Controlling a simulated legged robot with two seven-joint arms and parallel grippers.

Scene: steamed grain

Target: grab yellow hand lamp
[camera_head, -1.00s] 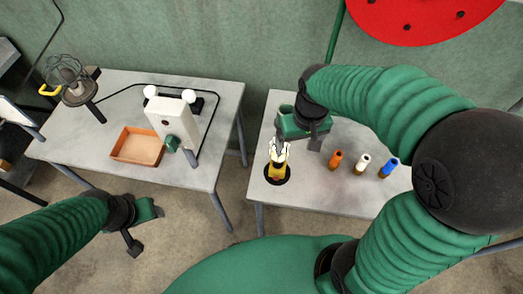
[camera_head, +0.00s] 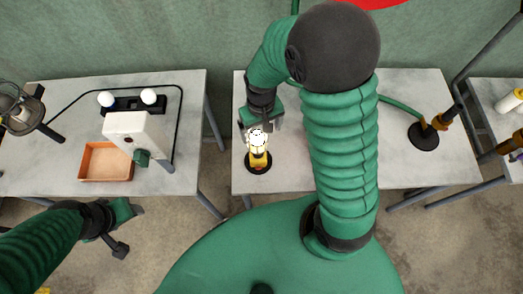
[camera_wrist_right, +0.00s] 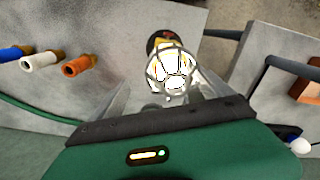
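The yellow hand lamp (camera_head: 259,160) stands on a round black base on the right-hand table, its caged bulb lit white at the top. My right gripper (camera_head: 258,124) is at the lamp's head, pointing down from the far side. In the right wrist view the lamp's lit cage (camera_wrist_right: 172,70) lies between the two grey fingers, with a gap visible on each side, so the gripper looks open. Contact with the lamp cannot be told. My left gripper (camera_head: 125,229) is open and empty, in front of the left-hand table.
In the right wrist view, orange (camera_wrist_right: 78,65), white (camera_wrist_right: 40,61) and blue (camera_wrist_right: 14,53) plugs lie beside the lamp; my arm hides them in the head view. The left table holds an orange tray (camera_head: 86,161) and a white device (camera_head: 135,125). A gap separates the tables.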

